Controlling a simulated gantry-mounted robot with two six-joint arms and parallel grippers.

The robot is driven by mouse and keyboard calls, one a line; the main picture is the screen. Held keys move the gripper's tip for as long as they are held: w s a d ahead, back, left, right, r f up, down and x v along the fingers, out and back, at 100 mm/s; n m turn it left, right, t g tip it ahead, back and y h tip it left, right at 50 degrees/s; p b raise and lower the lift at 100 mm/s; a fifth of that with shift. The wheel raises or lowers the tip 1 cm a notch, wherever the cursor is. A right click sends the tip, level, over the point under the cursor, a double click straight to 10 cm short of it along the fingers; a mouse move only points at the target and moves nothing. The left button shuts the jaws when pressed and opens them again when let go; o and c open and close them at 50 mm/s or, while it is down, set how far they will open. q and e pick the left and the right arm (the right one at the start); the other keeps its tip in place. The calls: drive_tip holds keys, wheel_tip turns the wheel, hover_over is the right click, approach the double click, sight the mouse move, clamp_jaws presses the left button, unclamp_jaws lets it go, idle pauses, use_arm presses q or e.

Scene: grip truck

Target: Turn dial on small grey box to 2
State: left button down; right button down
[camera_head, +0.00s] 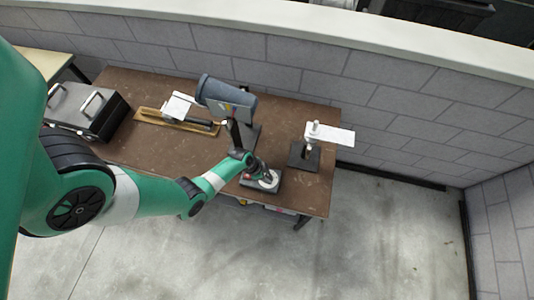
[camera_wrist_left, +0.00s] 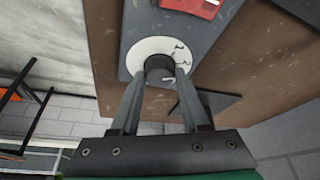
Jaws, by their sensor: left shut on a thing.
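The small grey box (camera_head: 277,187) sits at the front right edge of the brown table, with a white round dial plate (camera_head: 269,183) on top. In the left wrist view the grey box (camera_wrist_left: 146,20) carries the white dial plate (camera_wrist_left: 143,50) with black digits on its right side, partly hidden and hard to read. A dark round knob (camera_wrist_left: 159,65) stands at its centre. My left gripper (camera_wrist_left: 164,72) is shut on the knob, one finger on each side. It reaches down onto the dial in the head view (camera_head: 263,174). My right gripper is not in view.
A red part (camera_wrist_left: 194,7) is on the box beyond the dial. On the table (camera_head: 150,90) stand a blue-grey cylinder on a stand (camera_head: 228,97), a dark stand with a white plate (camera_head: 333,135), a wooden board (camera_head: 150,115) and a grey case (camera_head: 88,110). A block wall stands behind.

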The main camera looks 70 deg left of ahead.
use_arm(q)
drive_tip(key=shift+c, duration=1.9)
unclamp_jaws()
drive_tip(key=p+v, duration=1.1)
drive_tip(key=shift+r+p, duration=0.3)
drive_tip(key=shift+p, duration=0.05)
drive_tip(key=shift+s, duration=0.15)
